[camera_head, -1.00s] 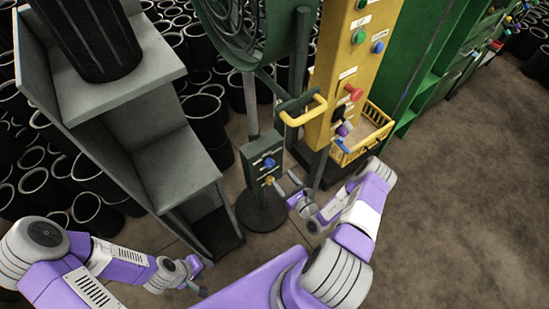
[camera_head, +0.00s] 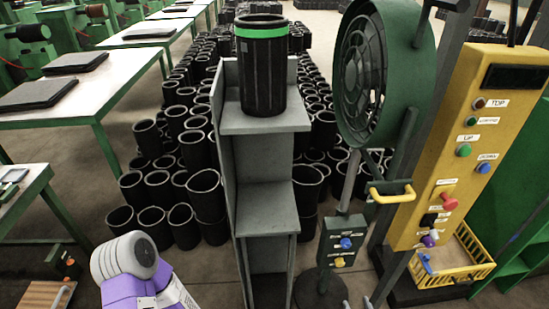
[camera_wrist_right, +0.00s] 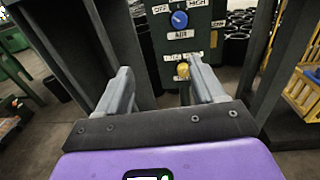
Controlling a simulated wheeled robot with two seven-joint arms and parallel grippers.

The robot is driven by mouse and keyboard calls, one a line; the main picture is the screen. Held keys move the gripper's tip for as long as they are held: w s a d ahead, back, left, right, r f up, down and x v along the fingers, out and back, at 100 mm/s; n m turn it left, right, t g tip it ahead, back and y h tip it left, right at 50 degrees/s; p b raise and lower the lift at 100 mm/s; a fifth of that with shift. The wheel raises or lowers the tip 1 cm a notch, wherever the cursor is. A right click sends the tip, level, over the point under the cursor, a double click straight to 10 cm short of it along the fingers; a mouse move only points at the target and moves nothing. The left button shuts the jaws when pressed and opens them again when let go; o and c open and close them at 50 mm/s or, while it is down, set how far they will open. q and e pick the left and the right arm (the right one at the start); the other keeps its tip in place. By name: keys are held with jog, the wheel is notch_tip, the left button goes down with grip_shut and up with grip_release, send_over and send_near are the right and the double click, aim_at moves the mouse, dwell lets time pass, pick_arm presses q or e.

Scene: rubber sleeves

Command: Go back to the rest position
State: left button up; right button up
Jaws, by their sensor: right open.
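My right gripper (camera_wrist_right: 160,80) shows in the right wrist view, its two grey fingers apart with nothing held between them. Beyond the fingers stands a dark green control box (camera_wrist_right: 184,35) with a blue knob (camera_wrist_right: 180,19) and a yellow knob (camera_wrist_right: 183,71). I cannot tell how close the fingers are to the box. The control box also shows in the head view (camera_head: 342,243). In the head view, little if anything of my right gripper shows at the bottom edge. My left arm (camera_head: 140,275) enters at the bottom left; its gripper is out of view.
A grey stepped stand (camera_head: 268,205) bears a black sleeve with a green band (camera_head: 262,65). A green fan (camera_head: 385,75), a yellow control panel (camera_head: 480,145) and a yellow basket (camera_head: 452,276) stand at the right. Many black sleeves (camera_head: 190,150) crowd the floor behind. Green-legged tables (camera_head: 75,112) stand left.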

jog(key=s+a+r+n+g+y, duration=0.1)
jog(key=s+a+n+g+y, duration=0.2)
jog(key=a+n+g+y, duration=0.5)
jog(key=s+a+r+n+g+y, duration=0.1)
jog(key=s+a+n+g+y, duration=0.2)
jog(key=a, duration=0.8)
jog(key=s+a+f+n+g+h, duration=0.2)
jog(key=s+n+g+h, duration=0.3)
jog(key=s+n+g, duration=0.7)
jog(key=w+n+t+h, duration=0.1)
jog(key=n+t, duration=0.1)
jog(key=w+d+r+n+t+h, duration=0.1)
jog(key=n+h, duration=0.1)
jog(key=n, duration=0.1)
jog(key=w+d+n+t+h, duration=0.1)
jog(key=w+n+t, duration=0.1)
jog(key=n, duration=0.1)
jog(key=shift+w+r+t+h, duration=0.1)
jog(key=shift+r+t+h, duration=0.2)
jog(key=shift+r, duration=0.1)
